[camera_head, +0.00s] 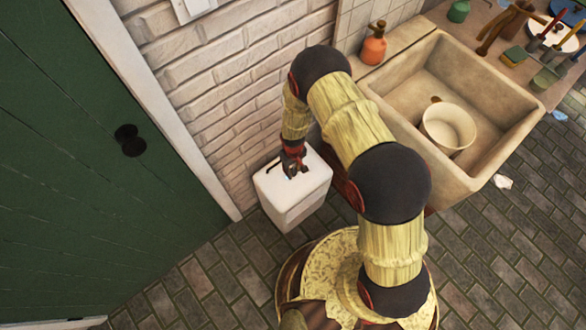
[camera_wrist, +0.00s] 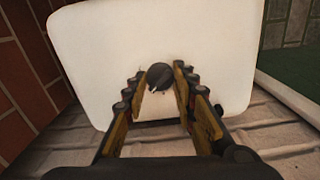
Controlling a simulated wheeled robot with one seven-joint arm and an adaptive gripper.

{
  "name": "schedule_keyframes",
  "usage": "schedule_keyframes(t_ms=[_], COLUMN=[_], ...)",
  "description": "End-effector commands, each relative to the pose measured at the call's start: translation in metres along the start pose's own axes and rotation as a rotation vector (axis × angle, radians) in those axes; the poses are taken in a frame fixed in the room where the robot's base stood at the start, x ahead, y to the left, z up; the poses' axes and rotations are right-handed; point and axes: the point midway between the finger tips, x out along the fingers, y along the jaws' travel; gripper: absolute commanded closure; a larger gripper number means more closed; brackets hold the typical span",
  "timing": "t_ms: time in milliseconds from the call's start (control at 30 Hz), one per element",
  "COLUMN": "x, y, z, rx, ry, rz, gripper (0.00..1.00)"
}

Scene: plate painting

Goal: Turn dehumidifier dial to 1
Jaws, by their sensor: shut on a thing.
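The dehumidifier (camera_head: 304,207) is a white box on the brick floor against the white brick wall. Its white top face also fills the middle of the wrist view (camera_wrist: 95,45). The dark round dial (camera_wrist: 161,76) is on that face, with a small light mark on its lower left edge. My gripper (camera_wrist: 162,88) has its two fingertips on either side of the dial and is shut on it. In the head view, my gripper (camera_head: 293,168) points down at the top of the dehumidifier, and the dial is hidden there. I cannot read any numbers around the dial.
A stone sink (camera_head: 391,78) with a beige bucket (camera_head: 448,128) in it stands to the right. An orange spray bottle (camera_head: 374,45) is at the sink's back corner. A green door (camera_head: 75,170) is on the left. Brick floor (camera_head: 215,285) is clear in front of the door.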

Motion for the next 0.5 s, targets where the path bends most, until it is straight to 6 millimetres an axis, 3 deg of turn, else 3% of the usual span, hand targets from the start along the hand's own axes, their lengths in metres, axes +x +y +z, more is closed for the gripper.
schedule_keyframes(t_ms=[500], x=[0.0005], y=[-0.0007], z=[0.0009], rx=[0.145], ry=[-0.002], rz=[0.000], gripper=[0.98])
